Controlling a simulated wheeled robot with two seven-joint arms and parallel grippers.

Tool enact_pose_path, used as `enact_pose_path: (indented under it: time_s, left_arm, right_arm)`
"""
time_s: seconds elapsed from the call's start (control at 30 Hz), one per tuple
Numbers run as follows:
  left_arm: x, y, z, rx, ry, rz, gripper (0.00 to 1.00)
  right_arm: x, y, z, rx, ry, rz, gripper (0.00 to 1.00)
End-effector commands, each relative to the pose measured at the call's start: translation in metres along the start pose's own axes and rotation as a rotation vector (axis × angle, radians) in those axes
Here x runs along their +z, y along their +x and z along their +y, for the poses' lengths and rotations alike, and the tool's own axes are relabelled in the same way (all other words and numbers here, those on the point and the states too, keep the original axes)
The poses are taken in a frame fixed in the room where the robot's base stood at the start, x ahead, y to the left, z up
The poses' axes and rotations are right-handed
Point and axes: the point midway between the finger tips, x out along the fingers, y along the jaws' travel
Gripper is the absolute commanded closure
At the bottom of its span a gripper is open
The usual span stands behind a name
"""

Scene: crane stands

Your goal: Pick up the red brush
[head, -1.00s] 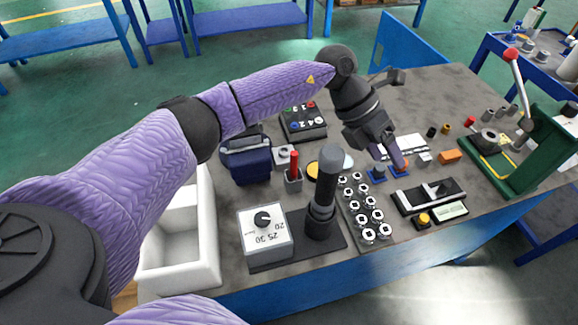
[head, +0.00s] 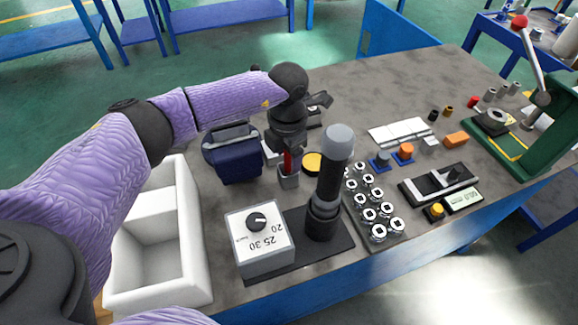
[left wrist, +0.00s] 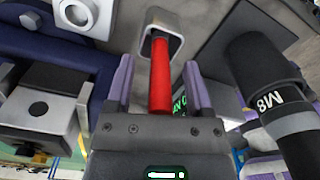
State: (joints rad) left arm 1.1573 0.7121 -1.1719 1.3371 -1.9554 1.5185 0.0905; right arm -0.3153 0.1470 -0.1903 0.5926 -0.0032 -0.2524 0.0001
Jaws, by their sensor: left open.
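The red brush (head: 288,160) stands upright in a small grey holder (head: 289,182) in the head view, its upper part hidden by my left gripper (head: 287,147). In the left wrist view the red brush (left wrist: 160,76) lies between the two purple fingers of my left gripper (left wrist: 160,88), with a gap on each side. Its far end sits in the square holder (left wrist: 176,28). The left gripper is open. My right gripper is not in view.
A tall black post with a grey cap (head: 337,140) stands close on the right. A white tray (head: 190,240) and a dial box (head: 260,240) are nearer. A socket rack (head: 368,215) lies further right.

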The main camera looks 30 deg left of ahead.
Motion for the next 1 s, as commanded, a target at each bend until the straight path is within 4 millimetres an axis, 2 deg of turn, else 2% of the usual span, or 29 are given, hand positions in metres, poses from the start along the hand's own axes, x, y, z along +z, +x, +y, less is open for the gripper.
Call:
enact_pose_path:
  time_s: [0.13,0.4,0.47,0.83,0.93,1.0]
  left_arm:
    - [0.0,-0.002,0.0,0.0,0.0,-0.002,0.33]
    - [0.001,-0.002,0.0,0.0,0.0,-0.003,0.9]
    - [0.001,-0.002,0.0,0.0,-0.001,-0.003,1.0]
    - [0.001,-0.006,0.0,0.0,-0.001,-0.004,1.0]
    - [0.001,-0.027,0.001,0.003,-0.001,-0.008,1.0]
    - [0.001,-0.048,0.001,0.003,-0.002,-0.009,1.0]
  right_arm:
    - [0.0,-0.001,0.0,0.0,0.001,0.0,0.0]
    - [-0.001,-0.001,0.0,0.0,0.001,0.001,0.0]
    - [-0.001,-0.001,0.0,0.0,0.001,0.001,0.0]
    - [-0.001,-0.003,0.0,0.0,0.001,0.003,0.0]
    - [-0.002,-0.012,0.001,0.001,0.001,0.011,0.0]
    - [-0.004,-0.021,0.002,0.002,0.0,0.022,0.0]
